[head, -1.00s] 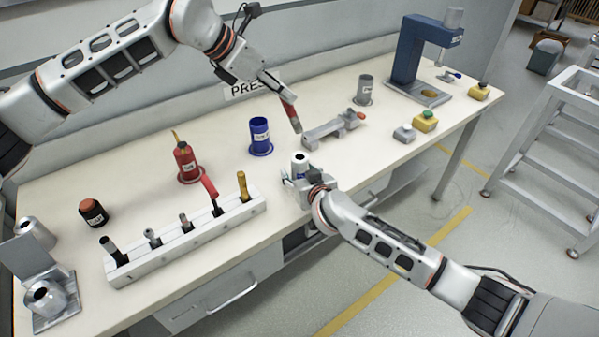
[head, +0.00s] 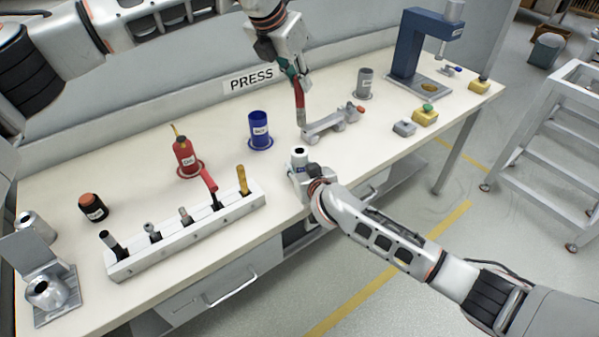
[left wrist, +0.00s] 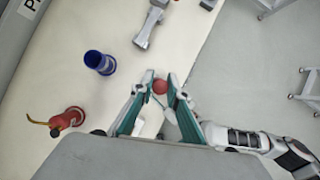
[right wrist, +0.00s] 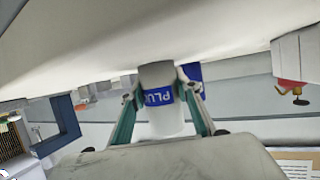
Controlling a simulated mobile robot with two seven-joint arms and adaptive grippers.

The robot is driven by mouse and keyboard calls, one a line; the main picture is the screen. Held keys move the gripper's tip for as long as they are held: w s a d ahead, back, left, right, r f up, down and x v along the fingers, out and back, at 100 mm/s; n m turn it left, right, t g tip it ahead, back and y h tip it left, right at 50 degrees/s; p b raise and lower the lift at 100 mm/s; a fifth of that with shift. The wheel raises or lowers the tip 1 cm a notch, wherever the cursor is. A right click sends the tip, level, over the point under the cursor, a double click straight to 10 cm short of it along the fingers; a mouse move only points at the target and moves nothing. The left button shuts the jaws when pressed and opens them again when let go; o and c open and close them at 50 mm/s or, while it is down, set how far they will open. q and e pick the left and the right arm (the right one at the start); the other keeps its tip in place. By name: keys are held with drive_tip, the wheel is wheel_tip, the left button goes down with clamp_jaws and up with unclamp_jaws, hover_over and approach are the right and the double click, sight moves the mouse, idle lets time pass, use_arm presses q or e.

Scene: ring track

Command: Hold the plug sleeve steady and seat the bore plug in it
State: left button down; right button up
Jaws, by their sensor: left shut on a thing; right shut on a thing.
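The bore plug (head: 299,97) has a red grip and a grey lower end. My left gripper (head: 294,74) is shut on its upper part and holds it nearly upright in the air. In the left wrist view its round red end (left wrist: 160,86) shows between the fingertips. The plug sleeve (head: 299,158) is a pale cylinder with a dark open top. My right gripper (head: 302,178) is shut around it near the table's front edge. In the right wrist view the sleeve (right wrist: 165,122) shows its blue PLUG label, upside down. The plug is above the sleeve in the picture, apart from it.
A grey fixture (head: 330,124) lies just right of the plug. A blue cup (head: 259,130), a red bottle (head: 186,158) and a grey cup (head: 364,83) stand behind. A rack (head: 185,236) of several tools is at front left. A blue press (head: 415,45) stands at far right.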

sight(298, 107)
use_arm(q)
drive_tip(key=shift+w+r+n+y, duration=0.4)
drive_tip(key=shift+r+n+y, duration=0.2)
drive_tip(key=shift+r+n, duration=0.3)
wheel_tip(298, 107, down, 10)
drive_tip(key=shift+f, duration=0.1)
drive_tip(key=shift+f, duration=0.35)
drive_tip(key=shift+f, duration=0.15)
drive_tip(key=c, duration=2)
unclamp_jaws()
drive_tip(key=shift+o, duration=0.2)
